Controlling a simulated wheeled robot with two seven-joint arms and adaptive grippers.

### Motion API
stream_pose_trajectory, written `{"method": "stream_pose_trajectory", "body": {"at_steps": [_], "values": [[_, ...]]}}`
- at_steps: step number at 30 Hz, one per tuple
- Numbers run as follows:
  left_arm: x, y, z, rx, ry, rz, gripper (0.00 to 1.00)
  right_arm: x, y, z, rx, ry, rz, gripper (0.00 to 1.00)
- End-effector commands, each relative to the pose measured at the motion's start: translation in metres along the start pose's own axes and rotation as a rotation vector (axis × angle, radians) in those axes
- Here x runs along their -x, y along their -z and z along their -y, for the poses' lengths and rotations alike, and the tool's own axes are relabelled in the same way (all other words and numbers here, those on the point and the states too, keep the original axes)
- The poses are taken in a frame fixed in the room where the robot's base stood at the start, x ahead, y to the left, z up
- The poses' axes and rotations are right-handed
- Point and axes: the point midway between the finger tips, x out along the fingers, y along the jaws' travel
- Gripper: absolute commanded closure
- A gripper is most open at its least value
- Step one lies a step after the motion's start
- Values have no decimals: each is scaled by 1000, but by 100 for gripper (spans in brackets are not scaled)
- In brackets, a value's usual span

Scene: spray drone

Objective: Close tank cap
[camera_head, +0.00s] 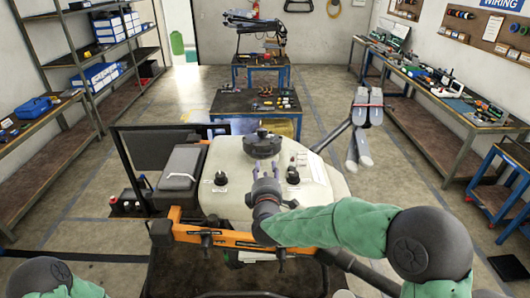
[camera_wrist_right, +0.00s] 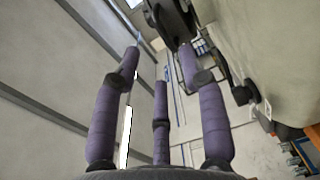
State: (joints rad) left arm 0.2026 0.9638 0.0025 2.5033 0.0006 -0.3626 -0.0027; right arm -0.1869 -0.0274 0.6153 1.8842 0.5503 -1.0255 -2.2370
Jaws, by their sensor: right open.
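The cream spray tank (camera_head: 228,165) sits in the middle of the head view. Its black tank cap (camera_head: 262,144) is on top at the far edge. I cannot tell whether the cap is seated. My right gripper (camera_head: 266,174) is over the tank, on the near side of the cap. In the right wrist view its purple fingers (camera_wrist_right: 160,68) are spread with nothing between them. A black part (camera_wrist_right: 172,20), seemingly the cap, is beyond the fingertips, and the pale tank wall (camera_wrist_right: 275,55) is at right. My left gripper is out of view; only part of that arm shows at lower left.
Two smaller black fittings (camera_head: 221,178) (camera_head: 293,176) stand on the tank. An orange frame bar (camera_head: 225,237) runs along the near side. A grey box (camera_head: 181,167) is left of the tank. Behind is a small tool table (camera_head: 228,102); folded drone arms (camera_head: 366,120) stand at right.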

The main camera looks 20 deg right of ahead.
Motion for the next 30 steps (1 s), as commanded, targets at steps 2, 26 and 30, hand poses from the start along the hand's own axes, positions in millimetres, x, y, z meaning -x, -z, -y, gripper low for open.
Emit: {"method": "stream_pose_trajectory", "body": {"at_steps": [2, 26, 30], "values": [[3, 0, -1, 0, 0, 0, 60, -12, -1, 0, -1, 0, 2, 58], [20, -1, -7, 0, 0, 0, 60, -98, 0, 0, -3, -2, -1, 58], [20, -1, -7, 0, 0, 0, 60, -98, 0, 0, -3, -2, 0, 58]]}}
